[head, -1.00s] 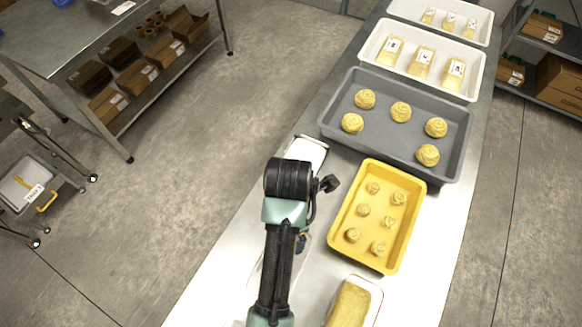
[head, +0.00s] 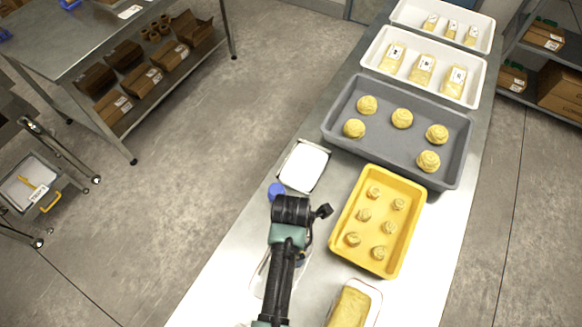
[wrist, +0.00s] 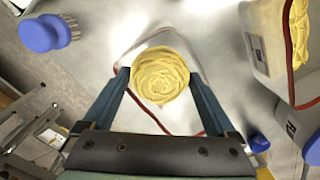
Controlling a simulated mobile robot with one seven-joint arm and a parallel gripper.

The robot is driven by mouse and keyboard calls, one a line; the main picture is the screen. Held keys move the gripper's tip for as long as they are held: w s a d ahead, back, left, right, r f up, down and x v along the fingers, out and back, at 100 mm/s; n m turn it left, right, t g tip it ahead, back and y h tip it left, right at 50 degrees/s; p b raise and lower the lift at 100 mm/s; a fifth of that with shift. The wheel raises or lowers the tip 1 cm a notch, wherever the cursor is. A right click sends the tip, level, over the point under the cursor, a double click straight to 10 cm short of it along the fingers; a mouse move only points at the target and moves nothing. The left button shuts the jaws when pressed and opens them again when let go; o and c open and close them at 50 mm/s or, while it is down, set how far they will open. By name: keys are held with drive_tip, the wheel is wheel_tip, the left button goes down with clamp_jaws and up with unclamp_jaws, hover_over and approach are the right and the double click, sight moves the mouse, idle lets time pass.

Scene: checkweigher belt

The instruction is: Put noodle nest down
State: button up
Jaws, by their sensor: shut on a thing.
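In the wrist view my gripper (wrist: 160,77) is shut on a round yellow noodle nest (wrist: 160,74), with one blue-grey finger on each side of it. Under the nest is a white red-edged tray (wrist: 189,117). I cannot tell whether the nest touches it. In the head view my own arm hides the gripper and the held nest, over the left part of the steel table (head: 225,268). More nests lie in the grey tray (head: 386,137), and smaller ones in the yellow tray (head: 372,265).
A white square plate (head: 303,167) lies beyond my arm, with a blue-headed object (head: 276,190) near it; a blue brush (wrist: 45,33) shows in the wrist view. A red-edged tray of yellow pasta (head: 350,305) stands right of my arm. White trays (head: 372,62) fill the far end.

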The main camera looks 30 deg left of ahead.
drive_tip(key=shift+f+b, duration=0.35)
drive_tip(key=shift+f, duration=0.25)
drive_tip(key=o, duration=1.1)
drive_tip(key=shift+r, duration=0.1)
